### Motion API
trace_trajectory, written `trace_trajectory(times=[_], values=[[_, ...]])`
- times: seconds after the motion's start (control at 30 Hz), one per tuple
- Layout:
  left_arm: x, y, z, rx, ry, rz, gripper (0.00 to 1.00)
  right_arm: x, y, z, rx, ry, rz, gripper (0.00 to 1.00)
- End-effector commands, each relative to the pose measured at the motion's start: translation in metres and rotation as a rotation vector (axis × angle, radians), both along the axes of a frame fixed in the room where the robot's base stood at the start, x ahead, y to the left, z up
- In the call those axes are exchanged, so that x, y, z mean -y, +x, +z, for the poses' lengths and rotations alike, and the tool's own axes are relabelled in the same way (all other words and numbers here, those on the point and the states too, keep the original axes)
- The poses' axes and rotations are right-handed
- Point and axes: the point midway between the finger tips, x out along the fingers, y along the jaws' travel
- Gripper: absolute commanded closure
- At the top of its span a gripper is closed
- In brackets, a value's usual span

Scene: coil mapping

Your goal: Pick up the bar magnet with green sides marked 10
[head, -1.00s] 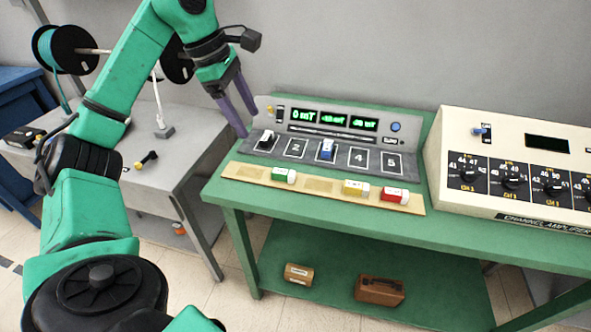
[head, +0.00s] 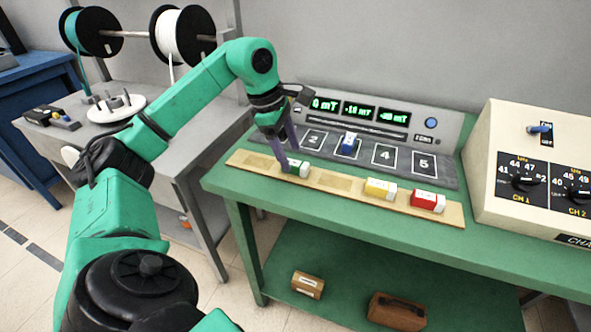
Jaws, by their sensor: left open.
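The bar magnet with green sides and a white top (head: 300,168) lies on the wooden strip (head: 330,182) at the front of the green table. Its marking is too small to read. My left gripper (head: 285,162) points down at it with purple fingers, open. The fingers overlap its left part in the picture; I cannot tell whether they touch it. My right gripper is not in view.
A yellow magnet (head: 380,188) and a red magnet (head: 428,201) lie farther right on the strip. A blue magnet (head: 348,146) sits in the numbered panel (head: 440,178) behind. A cream channel amplifier (head: 490,130) stands at right.

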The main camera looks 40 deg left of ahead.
Motion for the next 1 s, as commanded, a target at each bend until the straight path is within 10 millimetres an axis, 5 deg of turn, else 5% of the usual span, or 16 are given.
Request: trace_trajectory(times=[0.13, 0.37, 0.57, 0.6, 1.0], values=[[0.005, 0.007, -0.026, -0.003, -0.001, -0.002, 0.27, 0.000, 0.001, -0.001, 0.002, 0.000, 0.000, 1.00], [0.006, 0.009, -0.030, 0.001, -0.001, -0.001, 0.27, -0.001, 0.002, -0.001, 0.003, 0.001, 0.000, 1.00], [0.006, 0.009, -0.030, 0.001, -0.001, -0.001, 0.96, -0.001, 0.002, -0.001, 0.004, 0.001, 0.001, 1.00], [0.006, 0.009, -0.030, 0.001, -0.001, -0.001, 1.00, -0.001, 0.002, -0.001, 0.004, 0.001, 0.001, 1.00], [0.006, 0.009, -0.025, 0.003, -0.001, -0.001, 1.00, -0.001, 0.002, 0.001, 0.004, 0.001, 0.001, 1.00]])
